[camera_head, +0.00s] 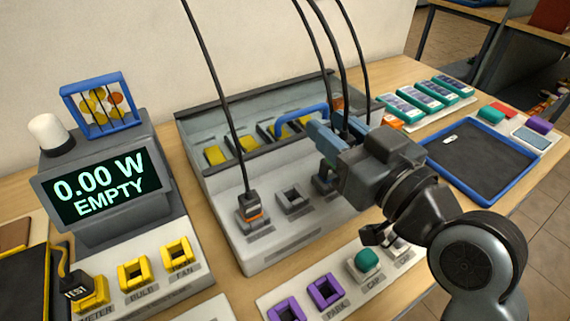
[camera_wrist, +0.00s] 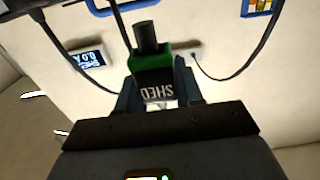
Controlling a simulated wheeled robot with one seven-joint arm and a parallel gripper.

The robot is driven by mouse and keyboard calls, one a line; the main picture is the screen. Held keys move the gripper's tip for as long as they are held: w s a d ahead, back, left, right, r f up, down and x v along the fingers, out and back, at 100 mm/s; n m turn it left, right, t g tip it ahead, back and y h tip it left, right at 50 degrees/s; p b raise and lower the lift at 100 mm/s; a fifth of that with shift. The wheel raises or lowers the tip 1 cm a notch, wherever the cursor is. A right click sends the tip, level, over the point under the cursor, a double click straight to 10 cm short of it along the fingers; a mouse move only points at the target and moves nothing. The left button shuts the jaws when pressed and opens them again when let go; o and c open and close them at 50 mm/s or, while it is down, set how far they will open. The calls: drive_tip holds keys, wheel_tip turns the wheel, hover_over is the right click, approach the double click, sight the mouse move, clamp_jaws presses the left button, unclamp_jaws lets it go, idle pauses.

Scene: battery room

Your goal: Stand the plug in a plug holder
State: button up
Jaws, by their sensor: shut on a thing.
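My gripper (camera_head: 335,132) is shut on a dark plug with a green band (camera_wrist: 152,62) and the label SHED, which shows inverted in the wrist view. A black cable runs from the plug. In the head view the plug is mostly hidden by my gripper, which is above the right part of the grey box. On the box, an empty grey square holder (camera_head: 292,198) stands beside a dark plug with an orange band (camera_head: 252,208), upright in its own holder. Another grey holder (camera_head: 325,180) is partly hidden by my gripper.
Black cables hang down over the box. A meter (camera_head: 105,185) reads 0.00 W EMPTY at left, behind yellow sockets (camera_head: 133,274). Purple sockets (camera_head: 325,290) and a green cap (camera_head: 367,262) are in front. A blue-rimmed tray (camera_head: 462,198) is at right.

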drive_tip(key=a+f, duration=0.1)
drive_tip(key=a, duration=0.1)
drive_tip(key=a+f, duration=0.1)
drive_tip(key=a, duration=0.1)
drive_tip(key=w+a+f+p, duration=0.1)
drive_tip(key=a, duration=0.1)
drive_tip(key=shift+w+a+f, duration=0.1)
drive_tip(key=shift+a+f, duration=0.05)
drive_tip(key=shift+f, duration=0.25)
wheel_tip(320, 180, down, 4)
drive_tip(key=shift+f, duration=0.1)
drive_tip(key=shift+f+b, duration=0.35)
drive_tip(key=shift+b, duration=0.1)
drive_tip(key=shift+f, duration=0.1)
drive_tip(key=o, duration=1)
